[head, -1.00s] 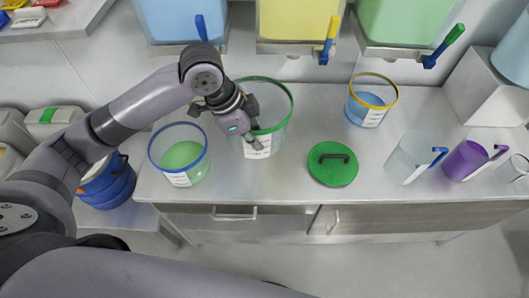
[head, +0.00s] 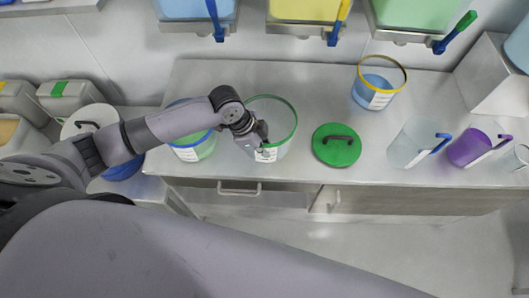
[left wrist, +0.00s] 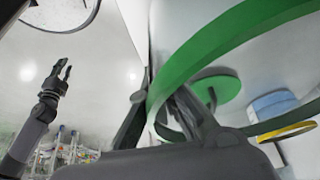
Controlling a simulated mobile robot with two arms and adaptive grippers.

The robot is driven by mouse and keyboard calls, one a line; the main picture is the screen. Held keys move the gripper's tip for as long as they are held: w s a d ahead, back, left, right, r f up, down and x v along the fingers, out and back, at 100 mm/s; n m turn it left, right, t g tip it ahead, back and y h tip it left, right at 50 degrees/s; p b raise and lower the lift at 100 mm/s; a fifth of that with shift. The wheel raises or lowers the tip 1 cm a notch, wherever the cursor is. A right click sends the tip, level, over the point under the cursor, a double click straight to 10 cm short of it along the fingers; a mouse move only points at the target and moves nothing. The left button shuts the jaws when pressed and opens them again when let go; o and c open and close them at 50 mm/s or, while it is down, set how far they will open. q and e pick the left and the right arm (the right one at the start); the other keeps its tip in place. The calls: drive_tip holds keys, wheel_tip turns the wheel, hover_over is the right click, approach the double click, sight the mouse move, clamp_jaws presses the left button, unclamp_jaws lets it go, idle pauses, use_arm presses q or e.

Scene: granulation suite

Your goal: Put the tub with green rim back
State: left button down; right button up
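The tub with green rim (head: 281,150) is a clear, empty-looking tub with a white label, at the counter's front, right of the blue-rimmed tub. My left gripper (head: 264,140) is shut on its wall at the left front. In the left wrist view the green rim (left wrist: 215,45) passes between the fingers (left wrist: 160,110). Whether the tub's base touches the counter is hard to tell. My right gripper (left wrist: 62,72) shows only in the left wrist view, away from the tub, empty, its fingertips apart.
A blue-rimmed tub (head: 197,151) stands close on the left, partly under my arm. A green lid (head: 336,152) lies to the right. A yellow-rimmed tub (head: 378,98), a clear jug (head: 408,147) and a purple jug (head: 466,150) stand farther right. The counter (head: 220,80) behind is clear.

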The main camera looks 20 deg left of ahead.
sight(265, 159)
use_arm(q)
wheel_tip(265, 159, down, 3)
drive_tip(key=shift+f, duration=0.2)
use_arm(e)
drive_tip(key=shift+s+a+r, duration=0.2)
drive_tip(key=shift+a+r, duration=0.05)
drive_tip(key=shift+a, duration=0.1)
use_arm(q)
drive_tip(key=shift+f, duration=0.1)
use_arm(e)
drive_tip(key=shift+s+d, duration=0.1)
drive_tip(key=shift+d, duration=0.05)
use_arm(q)
drive_tip(key=c, duration=1.8)
unclamp_jaws()
use_arm(e)
drive_tip(key=shift+d, duration=0.25)
